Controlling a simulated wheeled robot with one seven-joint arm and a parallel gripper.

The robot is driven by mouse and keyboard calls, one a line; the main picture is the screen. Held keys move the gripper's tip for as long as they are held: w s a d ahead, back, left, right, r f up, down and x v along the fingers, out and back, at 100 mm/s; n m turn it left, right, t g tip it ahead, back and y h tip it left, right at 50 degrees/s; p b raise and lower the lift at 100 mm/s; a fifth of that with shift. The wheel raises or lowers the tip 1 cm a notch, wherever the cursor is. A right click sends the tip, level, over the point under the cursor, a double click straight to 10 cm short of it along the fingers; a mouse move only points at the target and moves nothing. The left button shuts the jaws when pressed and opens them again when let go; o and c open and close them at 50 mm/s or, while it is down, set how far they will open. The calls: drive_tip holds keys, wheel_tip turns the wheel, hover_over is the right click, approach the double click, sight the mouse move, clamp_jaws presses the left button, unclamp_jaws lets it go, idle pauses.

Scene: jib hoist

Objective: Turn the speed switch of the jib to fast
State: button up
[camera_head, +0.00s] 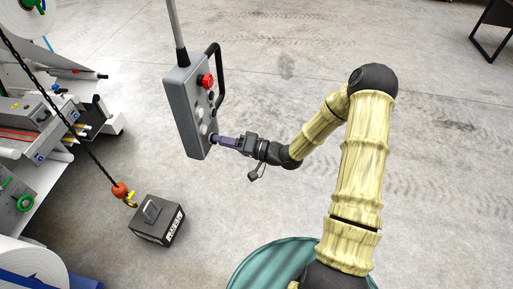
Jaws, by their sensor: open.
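A grey control pendant (183,115) hangs from a pole above and left of centre, with its button face turned to the right. A red button (207,80) sits near its top, with several smaller dark and light controls below it. My gripper (217,140) is at the lower end of that face, its purple fingers pointing left at it. The jaws are open. I cannot tell whether the fingertips touch the pendant. The speed switch and its setting are too small or hidden by the fingers to make out.
An orange hoist hook (121,190) hangs on a dark chain beside a black block with a handle (157,221) on the floor. Machinery (50,120) and a large white roll (30,263) fill the left side. A black handle (219,72) curves beside the pendant. Right floor is mostly clear.

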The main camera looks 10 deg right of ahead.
drive_tip(key=b+v, duration=0.4)
drive_tip(key=v, duration=1.2)
drive_tip(key=shift+b, duration=0.3)
drive_tip(key=w+f+h, duration=0.3)
drive_tip(key=w+h, duration=0.2)
drive_tip(key=h, duration=0.3)
drive_tip(key=s+r+g+h, duration=0.2)
drive_tip(key=s+h, duration=0.2)
drive_tip(key=s, duration=0.4)
drive_tip(key=s+r+g+h, duration=0.3)
drive_tip(key=s+h, duration=0.1)
drive_tip(key=s, duration=0.3)
drive_tip(key=shift+s+r+g, duration=0.25)
drive_tip(key=shift+s+g, duration=0.05)
drive_tip(key=shift+s, duration=0.1)
